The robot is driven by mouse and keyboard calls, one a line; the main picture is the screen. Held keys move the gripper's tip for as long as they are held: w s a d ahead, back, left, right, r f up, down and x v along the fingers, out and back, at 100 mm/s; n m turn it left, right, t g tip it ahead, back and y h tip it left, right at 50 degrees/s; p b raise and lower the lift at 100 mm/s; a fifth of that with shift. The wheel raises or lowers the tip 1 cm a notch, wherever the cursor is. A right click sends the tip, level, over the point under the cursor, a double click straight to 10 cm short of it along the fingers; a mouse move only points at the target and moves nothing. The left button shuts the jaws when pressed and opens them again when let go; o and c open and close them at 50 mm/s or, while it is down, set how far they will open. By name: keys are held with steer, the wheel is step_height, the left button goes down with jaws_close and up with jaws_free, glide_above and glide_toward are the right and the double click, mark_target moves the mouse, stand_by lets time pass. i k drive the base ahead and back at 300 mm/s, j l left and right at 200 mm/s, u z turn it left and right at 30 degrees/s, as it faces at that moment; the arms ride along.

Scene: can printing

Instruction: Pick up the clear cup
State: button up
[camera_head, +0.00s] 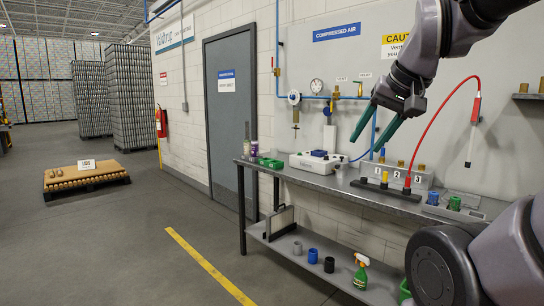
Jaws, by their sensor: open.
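A small pale, see-through-looking cup (340,172) stands on the grey workbench (300,178), just right of a white case. It is small in the picture and its details are hard to make out. My gripper (366,145) has two teal fingers spread apart with nothing between them. It hangs in the air above the bench, pointing down and to the left. In the picture its fingertips are a little above and to the right of the cup, and they do not appear to touch it.
A white case (314,164) with a blue item on top is left of the cup. A numbered fitting rack (391,187) with a red hose (433,117) stands to its right. Green and blue fittings (454,203) sit farther right. The lower shelf holds a spray bottle (360,272) and cups.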

mark_target(274, 152)
steer(key=i+j, duration=0.2)
steer(key=i, duration=0.45)
steer(key=i+j, duration=0.15)
steer(key=i, duration=0.55)
steer(key=i+j, duration=0.2)
steer(key=i, duration=0.45)
steer(key=i+j, duration=0.15)
steer(key=i, duration=0.5)
steer(key=i+j, duration=0.2)
steer(key=i, duration=0.45)
steer(key=i+j, duration=0.15)
steer(key=i, duration=0.55)
